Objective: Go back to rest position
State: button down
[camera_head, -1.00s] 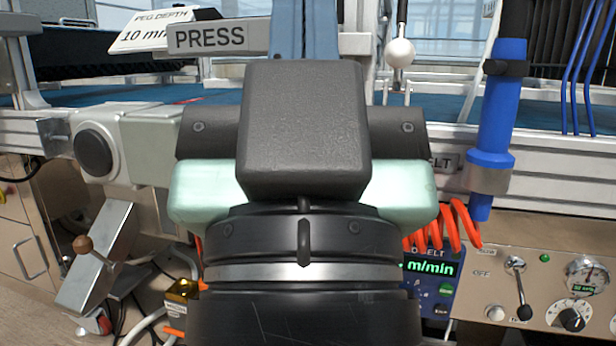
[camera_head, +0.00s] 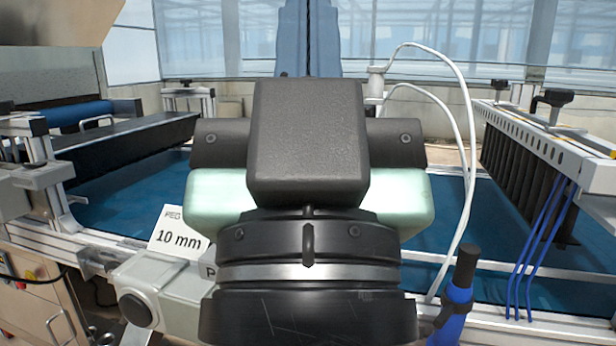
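The end of my arm and what looks like the back of my gripper (camera_head: 307,145) fill the middle of the head view. I see a dark grey block, pale green pieces at its sides and a black wrist with a silver ring below. No fingertips show, so I cannot tell whether it is open or shut, or whether it holds anything. It appears upright, in front of the tray seeder with its blue belt (camera_head: 125,205).
A "10 mm" sign (camera_head: 178,238) stands at the seeder's near left edge. A rail with dark plates (camera_head: 530,165) crosses the right side, with thin blue tubes (camera_head: 535,255) below. A white hose (camera_head: 468,150) arches right of my arm. A blue, black-topped post (camera_head: 457,300) is at lower right.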

notch_tip(320, 180, up, 33)
jog(key=p, duration=3)
jog(key=shift+p, duration=0.3)
jog(key=shift+a+f, duration=0.1)
